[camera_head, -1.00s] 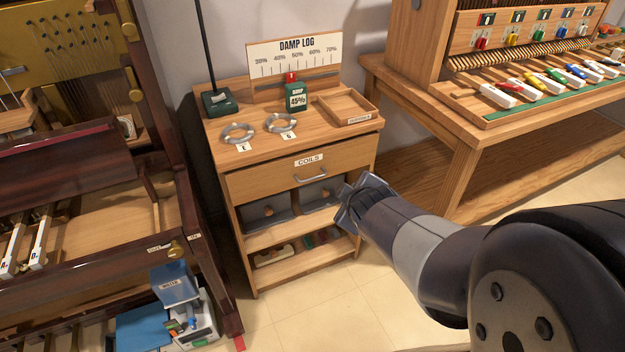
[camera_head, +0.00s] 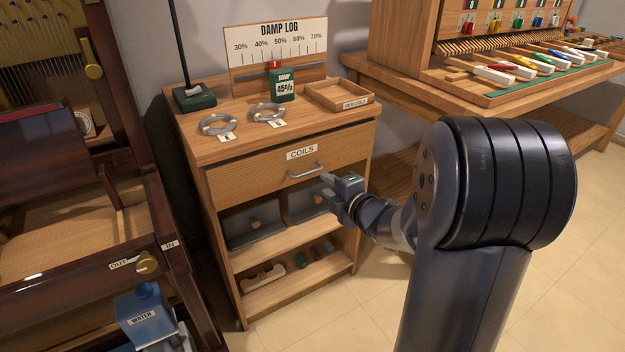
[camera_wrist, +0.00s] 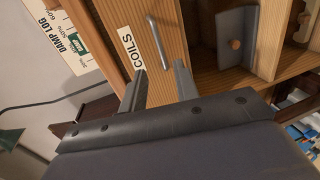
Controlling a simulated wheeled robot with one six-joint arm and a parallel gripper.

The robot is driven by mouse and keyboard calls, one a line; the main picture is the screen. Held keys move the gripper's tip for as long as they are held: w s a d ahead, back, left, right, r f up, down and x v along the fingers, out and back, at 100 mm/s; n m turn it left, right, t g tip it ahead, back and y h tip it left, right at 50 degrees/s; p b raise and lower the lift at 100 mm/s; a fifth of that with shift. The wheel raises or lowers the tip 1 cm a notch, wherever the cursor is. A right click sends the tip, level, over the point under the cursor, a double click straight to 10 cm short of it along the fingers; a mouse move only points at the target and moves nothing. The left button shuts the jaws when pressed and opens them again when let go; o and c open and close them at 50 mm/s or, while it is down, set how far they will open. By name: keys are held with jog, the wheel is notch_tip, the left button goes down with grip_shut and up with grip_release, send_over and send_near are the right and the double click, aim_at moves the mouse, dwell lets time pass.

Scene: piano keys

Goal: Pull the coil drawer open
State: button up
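The coil drawer (camera_head: 255,180) is a wide wooden drawer front with a "COILS" label (camera_head: 301,152). It looks shut, flush with the cabinet. Its grey bar handle (camera_head: 306,171) sits at the front's centre. My gripper (camera_head: 324,185) is just right of and below the handle in the head view, apparently not touching it. In the wrist view, the two fingers (camera_wrist: 161,73) are apart with nothing between them. The handle (camera_wrist: 158,42) lies just ahead of them, between their lines, with the label (camera_wrist: 130,47) to its left.
The cabinet top (camera_head: 233,148) holds two coil rings, a damp gauge and a small tray (camera_head: 337,96). Open shelves with bins (camera_head: 253,225) lie below the drawer. A dark piano (camera_head: 80,235) stands left; a key workbench (camera_head: 500,85) stands right. Floor in front is clear.

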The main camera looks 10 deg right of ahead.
aim_at(309, 173)
jog(key=b+x, duration=0.1)
jog(key=x, duration=0.8)
jog(key=shift+b, duration=0.3)
jog(key=shift+s, duration=0.1)
jog(key=shift+c, duration=0.3)
grip_shut()
